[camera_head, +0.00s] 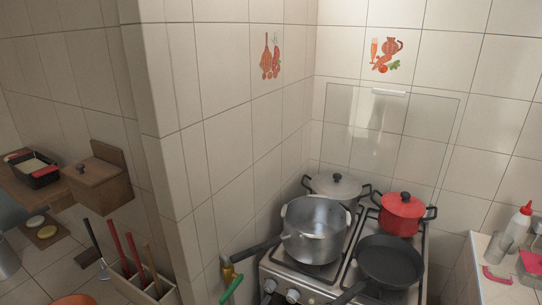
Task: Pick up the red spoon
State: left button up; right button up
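Two long red handles stand in a light utensil holder (170,296) at the lower left; they are the left red handle (117,247) and the right red handle (134,257). Their lower ends are hidden inside the holder, so I cannot tell which of them, if either, is the red spoon. A dark-handled utensil (96,240) and a wooden-handled one (152,266) stand beside them. A small red item (496,276) lies on the right counter, its kind unclear. Neither of my grippers is in view.
A stove (292,282) holds a steel pot (316,229), a red pot (402,211), a black pan (390,262) and a lidded grey pot (337,186). A tiled wall corner (190,130) separates it from the left counter. A wooden box (98,187) stands behind the holder.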

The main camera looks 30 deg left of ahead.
aim_at(129, 236)
jog(key=u, duration=1.9)
